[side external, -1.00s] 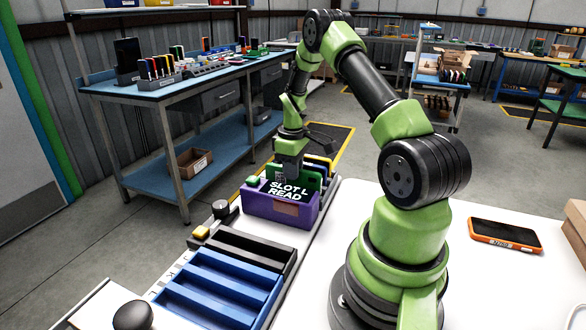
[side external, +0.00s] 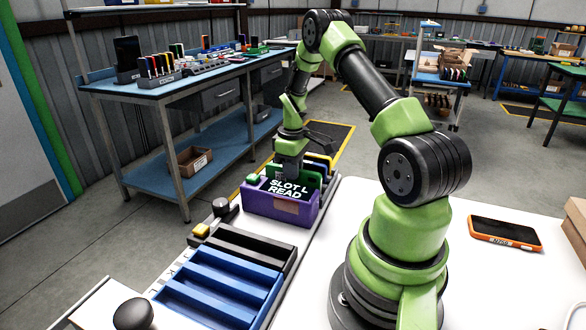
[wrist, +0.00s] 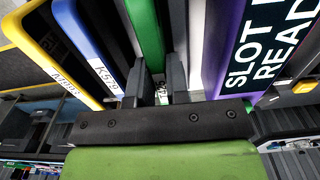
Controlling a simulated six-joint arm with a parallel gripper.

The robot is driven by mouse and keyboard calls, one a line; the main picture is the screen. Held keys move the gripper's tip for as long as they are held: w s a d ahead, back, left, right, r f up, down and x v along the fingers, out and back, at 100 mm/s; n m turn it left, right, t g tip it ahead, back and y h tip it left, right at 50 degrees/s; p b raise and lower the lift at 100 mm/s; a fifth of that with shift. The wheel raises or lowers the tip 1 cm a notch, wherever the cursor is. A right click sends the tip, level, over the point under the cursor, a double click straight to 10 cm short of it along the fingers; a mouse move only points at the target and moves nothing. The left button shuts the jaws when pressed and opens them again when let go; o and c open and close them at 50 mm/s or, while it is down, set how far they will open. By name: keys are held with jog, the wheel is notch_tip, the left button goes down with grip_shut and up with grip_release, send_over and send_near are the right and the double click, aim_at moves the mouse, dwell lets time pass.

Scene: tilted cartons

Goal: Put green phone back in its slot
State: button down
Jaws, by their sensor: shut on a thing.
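The green phone (wrist: 145,32) is between my gripper's (wrist: 161,82) two dark fingers, which are shut on it. In the side view my gripper (side external: 291,160) points down at the purple carton (side external: 265,206), and the green phone (side external: 314,170) shows only in part. The phone is at the carton, behind its front wall with the "SLOT L READ" label (side external: 288,188). The purple wall (wrist: 222,40) is right of the phone in the wrist view. How deep the phone sits is hidden.
A blue phone (wrist: 88,45) and a yellow-edged phone (wrist: 50,45) stand left of the green one in the wrist view. Blue trays (side external: 220,285) and a black tray (side external: 248,245) lie in front of the carton. An orange-edged phone (side external: 505,233) lies on the white table.

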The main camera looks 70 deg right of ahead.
jog(key=c, duration=1)
grip_release()
jog(key=shift+c, duration=0.2)
notch_tip(320, 180, up, 10)
jog(key=shift+r, duration=0.1)
notch_tip(320, 180, up, 7)
